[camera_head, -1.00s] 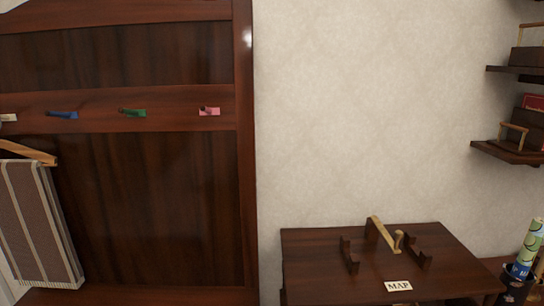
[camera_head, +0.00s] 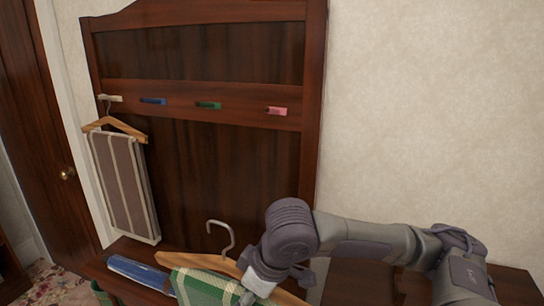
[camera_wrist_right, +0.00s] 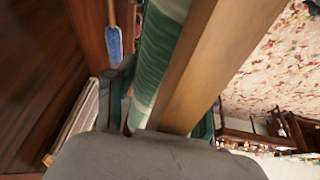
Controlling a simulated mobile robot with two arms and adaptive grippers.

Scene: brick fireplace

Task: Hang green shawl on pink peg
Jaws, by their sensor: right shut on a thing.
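The pink peg (camera_head: 277,111) is bare, at the right end of the peg rail in the head view. My right gripper (camera_head: 262,287) is shut on the wooden hanger (camera_head: 186,260) that carries the green shawl (camera_head: 206,289). It holds them low in front of the panel, below and left of the pink peg. The hanger's metal hook (camera_head: 222,236) points up and is free of any peg. The wrist view shows the hanger's wood (camera_wrist_right: 215,65) and the green shawl (camera_wrist_right: 165,50) close up. The lower part of the shawl is cut off in the head view. My left gripper is not in view.
A brown striped shawl (camera_head: 125,185) hangs on a hanger from the pale peg (camera_head: 110,97) at left. The blue peg (camera_head: 153,101) and green peg (camera_head: 208,105) are bare. A blue item (camera_head: 142,272) lies on the bench below. A dark table is at lower right.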

